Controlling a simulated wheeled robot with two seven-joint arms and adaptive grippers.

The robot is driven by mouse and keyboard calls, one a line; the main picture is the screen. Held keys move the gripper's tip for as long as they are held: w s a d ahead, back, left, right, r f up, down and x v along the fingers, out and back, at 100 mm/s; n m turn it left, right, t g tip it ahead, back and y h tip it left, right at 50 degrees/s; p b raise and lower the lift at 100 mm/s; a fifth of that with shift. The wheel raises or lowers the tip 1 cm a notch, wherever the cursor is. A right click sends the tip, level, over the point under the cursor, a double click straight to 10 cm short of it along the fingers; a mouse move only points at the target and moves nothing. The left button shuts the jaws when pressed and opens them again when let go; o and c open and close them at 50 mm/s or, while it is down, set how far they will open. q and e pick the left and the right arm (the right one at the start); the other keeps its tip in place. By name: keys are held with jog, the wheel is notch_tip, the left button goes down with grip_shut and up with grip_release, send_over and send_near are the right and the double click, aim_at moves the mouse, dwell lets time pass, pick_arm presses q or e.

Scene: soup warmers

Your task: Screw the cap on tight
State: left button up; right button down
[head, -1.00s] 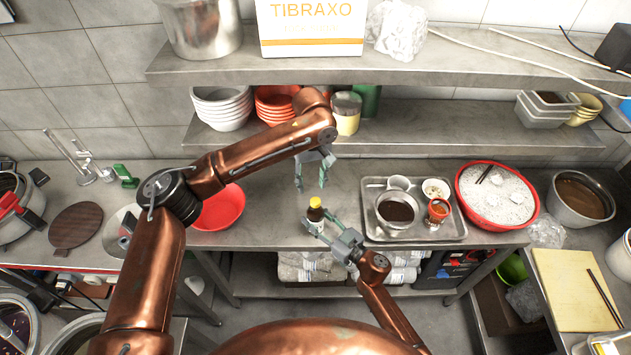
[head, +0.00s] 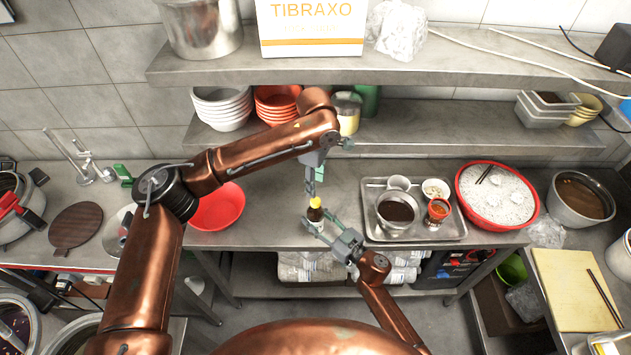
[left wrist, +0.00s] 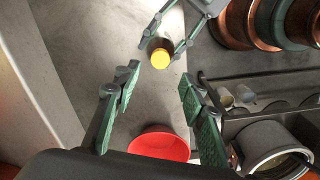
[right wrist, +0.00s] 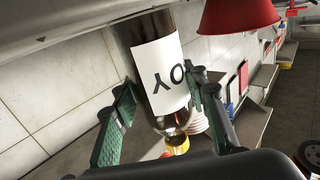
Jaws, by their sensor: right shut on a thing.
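A small dark bottle (head: 315,214) with a white label stands upright in my right gripper (head: 319,227). Its yellow cap (head: 315,202) sits on top; how tight it is cannot be seen. The bottle's label (right wrist: 162,75) shows upside down between the fingers in the right wrist view. My left gripper (head: 311,183) is just above the cap, pointing down, open and empty. In the left wrist view the cap (left wrist: 160,57) lies ahead of the open fingers, between their lines and apart from them.
A red bowl (head: 218,208) stands on the counter left of the bottle. A metal tray (head: 440,232) with a pot and cups is to the right. A shelf with stacked bowls (head: 222,108) is behind my left arm. The counter around the bottle is clear.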

aim_at(315, 201)
pick_arm(q)
jog(key=shift+f, duration=4)
jog(key=shift+c, duration=0.4)
